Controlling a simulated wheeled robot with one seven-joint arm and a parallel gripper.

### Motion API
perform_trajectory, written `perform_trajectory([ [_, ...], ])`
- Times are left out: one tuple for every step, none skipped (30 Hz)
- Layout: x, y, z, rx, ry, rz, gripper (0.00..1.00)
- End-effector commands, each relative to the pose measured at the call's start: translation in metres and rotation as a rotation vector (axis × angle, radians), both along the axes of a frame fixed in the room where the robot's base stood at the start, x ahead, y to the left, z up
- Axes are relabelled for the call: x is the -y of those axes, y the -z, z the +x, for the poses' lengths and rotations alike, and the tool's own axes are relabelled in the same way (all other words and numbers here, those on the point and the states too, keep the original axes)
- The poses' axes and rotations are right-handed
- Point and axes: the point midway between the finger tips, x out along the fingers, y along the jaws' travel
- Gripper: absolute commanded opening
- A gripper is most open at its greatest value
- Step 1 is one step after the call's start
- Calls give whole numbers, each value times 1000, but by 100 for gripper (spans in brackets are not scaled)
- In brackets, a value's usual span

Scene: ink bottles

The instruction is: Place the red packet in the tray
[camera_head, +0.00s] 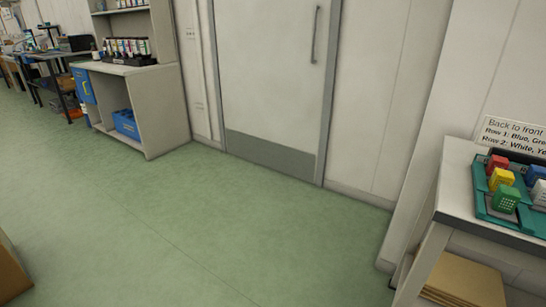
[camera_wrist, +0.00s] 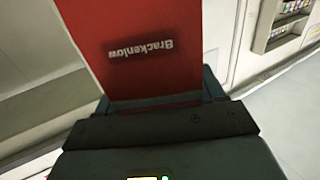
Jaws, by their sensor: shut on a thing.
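A red packet (camera_wrist: 135,25) with the upside-down word "Brackenlaw" fills the upper middle of the wrist view. My gripper (camera_wrist: 160,95) is shut on its near end; the packet's far end is cut off by the frame. The head view shows neither my gripper nor this packet. A teal tray (camera_head: 484,204) stands on a white table at the right edge of the head view. In it are a red block (camera_head: 497,164), a yellow block (camera_head: 501,179), a green block (camera_head: 506,199), a blue block (camera_head: 536,175) and a white block (camera_head: 540,193).
A sign (camera_head: 515,132) above the tray reads "Back to front" and lists colours by row, partly cut off. Cardboard (camera_head: 465,282) lies under the table. A shelf unit (camera_head: 165,105) with bottles and a blue crate (camera_head: 126,124) stands back left. The green floor between is clear.

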Motion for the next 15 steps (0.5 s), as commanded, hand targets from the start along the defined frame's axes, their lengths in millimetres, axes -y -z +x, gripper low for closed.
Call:
perform_trajectory([
  [-1, -13, -3, 1, -16, -3, 37],
  [-1, -15, -5, 0, -22, -2, 37],
  [0, -18, -7, -1, -31, -3, 37],
  [2, -20, -8, 0, -36, -3, 37],
  [3, -23, -9, 1, -42, -3, 37],
  [4, -27, -11, -1, -51, -4, 37],
  [5, -30, -11, 0, -58, -3, 37],
  [6, -34, -12, 0, -64, -3, 37],
  [8, -39, -12, 1, -73, -2, 37],
  [9, -43, -12, 1, -79, -2, 37],
  [10, -47, -12, 2, -86, -2, 37],
  [11, -52, -12, 2, -94, -2, 37],
  [12, -56, -12, 2, -102, -1, 37],
  [13, -60, -11, 2, -108, -1, 37],
  [14, -65, -10, 1, -116, -2, 37],
])
